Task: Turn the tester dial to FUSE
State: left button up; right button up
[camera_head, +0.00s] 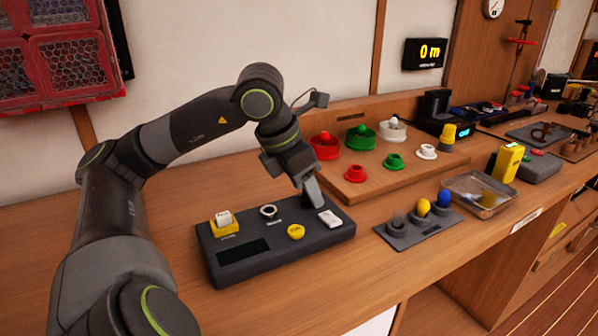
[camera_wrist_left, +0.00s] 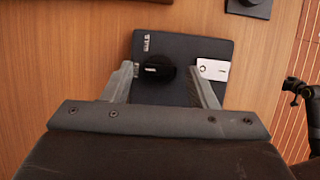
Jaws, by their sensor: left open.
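The tester is a dark box (camera_head: 228,263) on the bench, low in the head view; one end of its panel (camera_wrist_left: 182,48) shows in the left wrist view. A round black dial (camera_wrist_left: 155,73) with a pale mark lies on that panel. Small white lettering stands beside it, too small to read. My left gripper (camera_head: 312,200) is open and points down over the panel, hiding the dial in the head view. In the left wrist view its fingers (camera_wrist_left: 162,76) are spread on either side of the dial, with gaps; I cannot tell their height.
A white plate (camera_head: 330,218) sits close to the gripper on the panel, with a yellow button (camera_head: 296,232), a ring (camera_head: 268,211) and a yellow holder (camera_head: 224,228).

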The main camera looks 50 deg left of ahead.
pick_arm(q)
jog(key=p+v, duration=0.1)
jog(key=v, duration=1.6)
jog(key=shift+s+r+p, duration=0.15)
jog(key=shift+p, duration=0.25)
pick_arm(e)
jog(key=shift+s+d+f, duration=0.2)
jog(key=shift+s+f, duration=0.1)
jog(key=shift+f, duration=0.45)
jog(key=shift+s+d+f, duration=0.2)
jog(key=shift+s+f, duration=0.05)
jog(key=shift+f, duration=0.5)
jog(key=shift+s+d+f, duration=0.2)
jog(key=shift+s+f, duration=0.1)
jog(key=shift+f, duration=0.45)
